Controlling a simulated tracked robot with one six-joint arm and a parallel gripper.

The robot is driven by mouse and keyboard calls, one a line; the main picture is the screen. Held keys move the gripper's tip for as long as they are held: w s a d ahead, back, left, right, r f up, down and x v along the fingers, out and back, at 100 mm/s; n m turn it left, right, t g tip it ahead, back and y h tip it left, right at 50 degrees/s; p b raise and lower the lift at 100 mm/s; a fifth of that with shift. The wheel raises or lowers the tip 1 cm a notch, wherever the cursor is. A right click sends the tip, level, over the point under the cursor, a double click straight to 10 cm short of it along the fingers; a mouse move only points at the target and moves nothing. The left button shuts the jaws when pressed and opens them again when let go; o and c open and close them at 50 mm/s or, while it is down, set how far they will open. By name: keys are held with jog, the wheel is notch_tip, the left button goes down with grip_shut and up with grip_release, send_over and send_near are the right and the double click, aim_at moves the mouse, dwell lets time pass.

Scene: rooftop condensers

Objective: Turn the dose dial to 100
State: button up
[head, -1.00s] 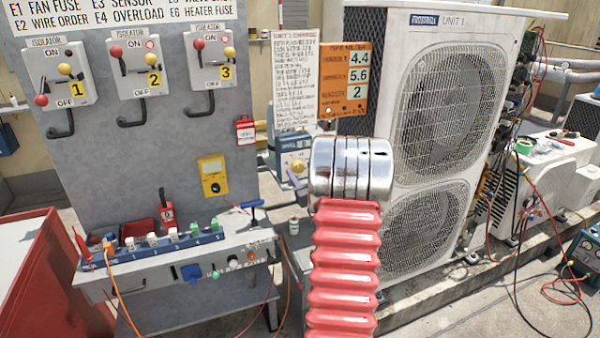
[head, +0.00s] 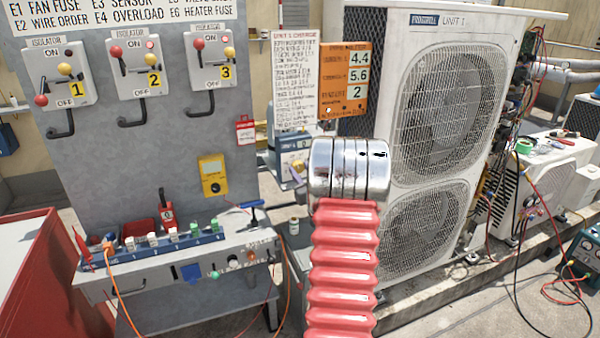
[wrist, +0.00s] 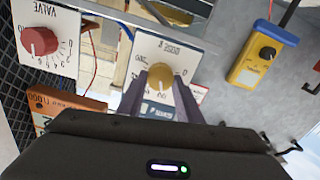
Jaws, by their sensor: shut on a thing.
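In the wrist view, the dose dial is a round yellow knob (wrist: 159,73) on a white panel with printed numbers around it. The panel appears upside down there, and the knob's exact setting cannot be read. My gripper (wrist: 160,82) is shut on the knob, with one grey-purple finger on each side. In the head view, the dial's blue-grey unit (head: 292,141) stands behind my arm. The knob is mostly hidden there, and a bit of a purple finger shows beside my arm.
A red knob (wrist: 39,41) on a panel marked VALVE sits to the left of the dial in the wrist view. A yellow meter (wrist: 262,54) is on the right. The large condenser (head: 440,110) stands right of my arm; the grey isolator board (head: 120,150) is on the left.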

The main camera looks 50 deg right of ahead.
jog(key=shift+w+a, duration=0.1)
jog(key=shift+f+n, duration=0.1)
jog(key=shift+n, duration=1.4)
jog(key=shift+a, duration=0.1)
jog(key=o, duration=1)
jog(key=shift+o, duration=0.2)
